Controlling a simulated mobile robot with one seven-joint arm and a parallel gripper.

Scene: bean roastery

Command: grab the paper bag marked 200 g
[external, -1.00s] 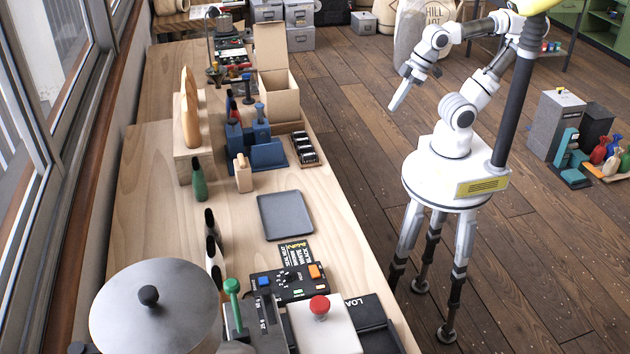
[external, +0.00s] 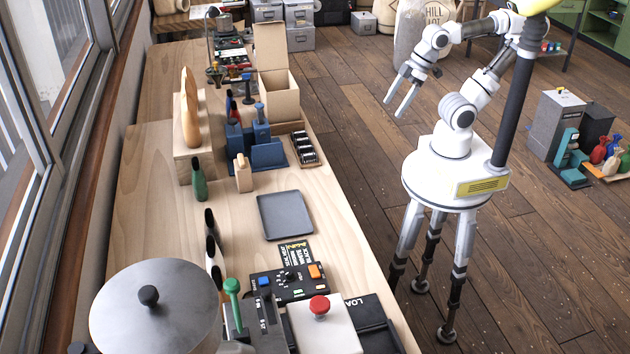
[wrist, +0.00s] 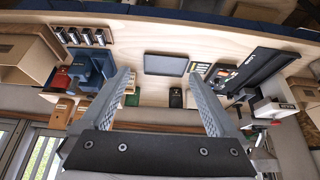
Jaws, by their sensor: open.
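No 200 g mark is legible in either view, so I cannot tell which item carries it. A small tan, bag-like item (external: 243,174) stands on the bench in the external view. A green one (external: 198,180) and several dark-topped ones, such as a near white one (external: 211,251), stand in a row along the window side.
A grey tray (external: 286,215) lies bare on the bench. A control panel (external: 287,283) and a red-button box (external: 322,325) stand at the near end.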

